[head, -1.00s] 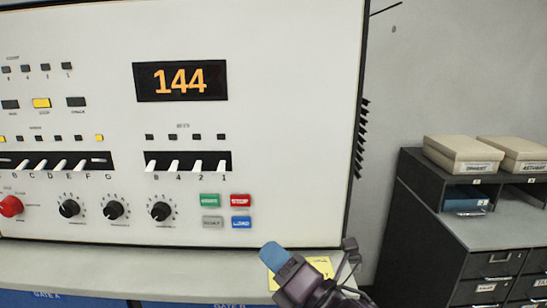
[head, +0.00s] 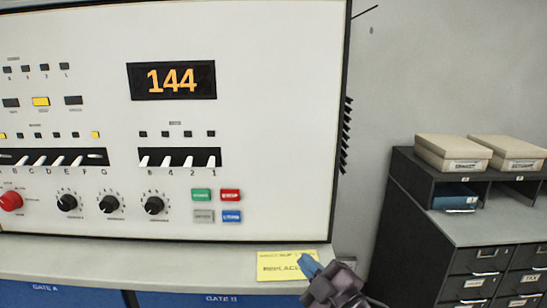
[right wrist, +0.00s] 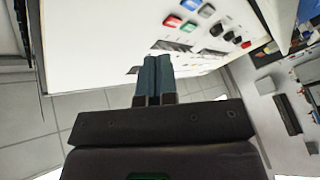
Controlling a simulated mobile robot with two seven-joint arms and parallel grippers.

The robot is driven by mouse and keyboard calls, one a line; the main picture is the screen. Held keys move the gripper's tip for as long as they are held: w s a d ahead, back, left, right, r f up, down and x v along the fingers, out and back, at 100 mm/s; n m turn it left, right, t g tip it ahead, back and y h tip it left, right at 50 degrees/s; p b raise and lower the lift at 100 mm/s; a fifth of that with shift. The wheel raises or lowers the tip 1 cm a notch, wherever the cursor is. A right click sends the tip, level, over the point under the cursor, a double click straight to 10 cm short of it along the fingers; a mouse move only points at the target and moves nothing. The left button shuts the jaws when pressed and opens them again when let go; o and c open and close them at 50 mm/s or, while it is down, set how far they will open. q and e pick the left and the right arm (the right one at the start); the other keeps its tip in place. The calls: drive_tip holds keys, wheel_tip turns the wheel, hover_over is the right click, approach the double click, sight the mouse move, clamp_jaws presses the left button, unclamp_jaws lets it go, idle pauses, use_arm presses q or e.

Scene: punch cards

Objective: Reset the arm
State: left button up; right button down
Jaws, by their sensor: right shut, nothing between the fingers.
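My right gripper (head: 309,265) is at the lower middle of the head view, over the right end of the shelf below the control panel. Its blue fingertips are together and empty; the right wrist view shows the two fingers (right wrist: 153,80) side by side with nothing between them. The gripper is apart from the panel buttons and partly covers a yellow note (head: 280,266) on the shelf. The white control panel (head: 270,130) stands behind, with an orange "144" on its display (head: 171,80). My left gripper is not in view.
Green (head: 201,195), red (head: 230,195), grey (head: 203,216) and blue (head: 231,216) buttons sit at the panel's lower right. The shelf (head: 150,262) runs below the panel above blue gate fronts (head: 60,297). A dark cabinet (head: 410,205) with cream boxes (head: 452,152) stands at right.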

drive_tip(key=s+d+f+m+g+h, duration=0.1)
drive_tip(key=s+d+f+m+h, duration=0.3)
drive_tip(key=d+f+m, duration=0.45)
drive_tip(key=s+d+f+m+g+h, duration=0.1)
drive_tip(key=s+d+f+m+h, duration=0.4)
drive_tip(key=f, duration=0.6)
drive_tip(key=s+d+f+g, duration=0.1)
drive_tip(key=s+d+f, duration=0.2)
drive_tip(key=s+f, duration=0.2)
drive_tip(key=s+d+f+m+g+h, duration=0.1)
drive_tip(key=s+d+f+g, duration=0.1)
drive_tip(key=s+d+f, duration=0.2)
drive_tip(key=s+f, duration=0.2)
drive_tip(key=s, duration=0.2)
drive_tip(key=shift+d+f+h, duration=0.25)
drive_tip(key=shift+f+h, duration=0.05)
drive_tip(key=shift+a+m, duration=0.1)
drive_tip(key=shift+m, duration=0.15)
